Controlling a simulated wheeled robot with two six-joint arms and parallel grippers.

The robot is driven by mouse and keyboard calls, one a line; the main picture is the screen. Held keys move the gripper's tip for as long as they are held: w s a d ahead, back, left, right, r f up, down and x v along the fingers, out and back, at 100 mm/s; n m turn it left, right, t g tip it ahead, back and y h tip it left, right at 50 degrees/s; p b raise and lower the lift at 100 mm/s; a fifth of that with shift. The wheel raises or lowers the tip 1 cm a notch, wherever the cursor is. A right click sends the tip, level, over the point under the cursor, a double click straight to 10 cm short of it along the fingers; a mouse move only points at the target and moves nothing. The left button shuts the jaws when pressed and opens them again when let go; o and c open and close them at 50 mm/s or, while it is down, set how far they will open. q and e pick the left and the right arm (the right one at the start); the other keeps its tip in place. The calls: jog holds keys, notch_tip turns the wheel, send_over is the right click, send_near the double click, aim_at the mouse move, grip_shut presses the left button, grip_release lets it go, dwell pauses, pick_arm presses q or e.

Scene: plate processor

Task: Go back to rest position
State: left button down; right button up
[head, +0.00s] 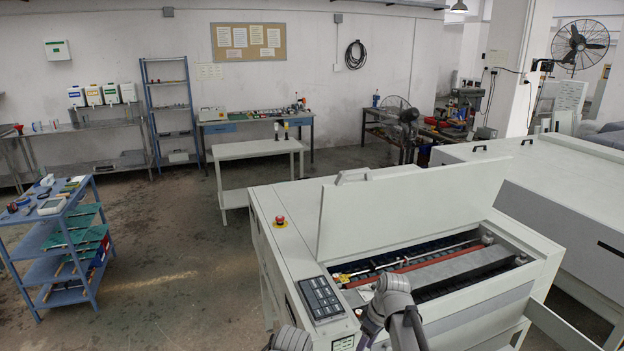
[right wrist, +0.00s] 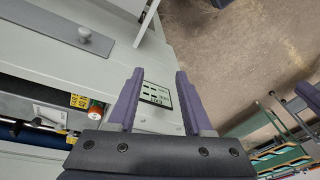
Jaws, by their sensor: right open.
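The plate processor (head: 280,236) stands in front of me with its lid (head: 410,212) raised and its roller bay (head: 440,274) exposed. My right arm reaches over its front near the control panel (head: 321,298). In the right wrist view my right gripper (right wrist: 158,76) is open, with its purple fingers apart and nothing between them. A small dark-framed label or display (right wrist: 156,95) on the machine's pale side shows behind the fingers. Part of a grey arm link of mine shows at the bottom of the head view; my left gripper is not visible.
A red emergency button (head: 280,221) sits on the processor's left top. A blue shelf cart (head: 62,242) with tools stands at the left. A white table (head: 255,150) stands behind, and a second large machine (head: 560,180) is at the right. The floor between cart and processor is clear.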

jog(key=s+a+f+m+h+b, duration=0.2)
jog(key=s+a+f+b, duration=0.1)
jog(key=s, duration=0.5)
jog(key=s+a+f+m+h+b, duration=0.1)
jog(key=s+a+f+m+b, duration=0.2)
jog(key=s, duration=0.6)
notch_tip(320, 180, down, 2)
jog(key=shift+a+f+g+h+b, duration=0.2)
jog(key=shift+a+g+h+b, duration=0.25)
jog(key=shift+a, duration=0.6)
